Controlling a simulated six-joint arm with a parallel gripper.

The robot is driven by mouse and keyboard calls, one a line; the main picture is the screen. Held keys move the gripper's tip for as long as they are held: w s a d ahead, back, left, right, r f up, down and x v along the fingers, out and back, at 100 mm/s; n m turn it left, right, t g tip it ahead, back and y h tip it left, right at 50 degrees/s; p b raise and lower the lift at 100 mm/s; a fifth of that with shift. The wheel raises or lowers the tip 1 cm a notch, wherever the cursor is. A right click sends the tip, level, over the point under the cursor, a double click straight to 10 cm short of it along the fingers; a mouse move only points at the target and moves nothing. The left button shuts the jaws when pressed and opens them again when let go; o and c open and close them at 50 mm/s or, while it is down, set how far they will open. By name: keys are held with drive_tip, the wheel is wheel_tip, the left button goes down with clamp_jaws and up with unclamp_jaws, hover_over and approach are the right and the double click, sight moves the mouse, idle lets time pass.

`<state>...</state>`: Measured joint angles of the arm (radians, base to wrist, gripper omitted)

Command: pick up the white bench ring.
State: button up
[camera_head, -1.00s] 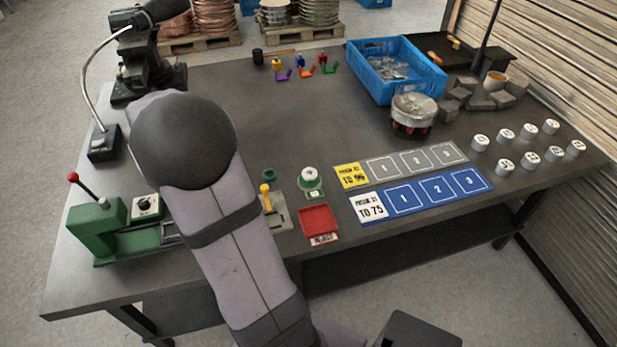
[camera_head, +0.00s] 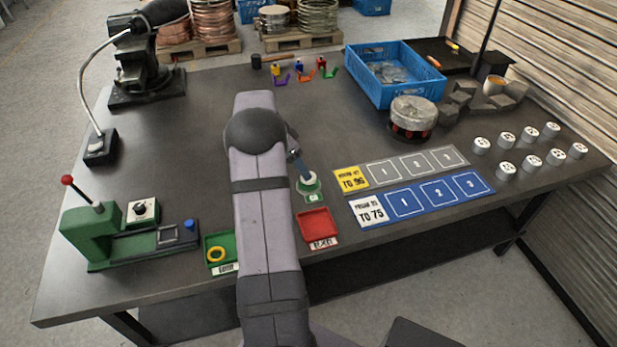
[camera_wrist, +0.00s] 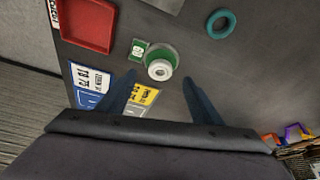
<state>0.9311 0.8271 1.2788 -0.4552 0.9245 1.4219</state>
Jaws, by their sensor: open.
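In the head view the ring (camera_head: 308,179) is just right of my forearm. My gripper (camera_wrist: 159,79) is open and empty. In the wrist view its two dark fingers point toward the ring, one on each side of it in the picture. The ring appears beyond the fingertips, and I see no contact. In the head view only part of my gripper (camera_head: 297,160) shows, above and beside the ring; the rest is hidden by my arm.
A red tray (camera_head: 318,225) is close in front of the stand. A teal ring (camera_wrist: 221,24) lies on the table nearby. Blue and grey numbered mats (camera_head: 437,190) lie to the right. A green tray (camera_head: 229,241) with a yellow ring is left of my arm.

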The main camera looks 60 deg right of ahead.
drive_tip(key=shift+p+x, duration=1.45)
drive_tip(key=shift+x, duration=1.5)
drive_tip(key=shift+d, duration=0.15)
drive_tip(key=shift+r, duration=0.1)
drive_tip(key=c, duration=1.3)
drive_tip(key=shift+c, duration=0.2)
wheel_tip(320, 180, up, 10)
drive_tip(key=b, duration=0.3)
drive_tip(key=shift+r, duration=0.2)
drive_tip(key=shift+r+p, duration=0.95)
drive_tip(key=shift+r, duration=0.4)
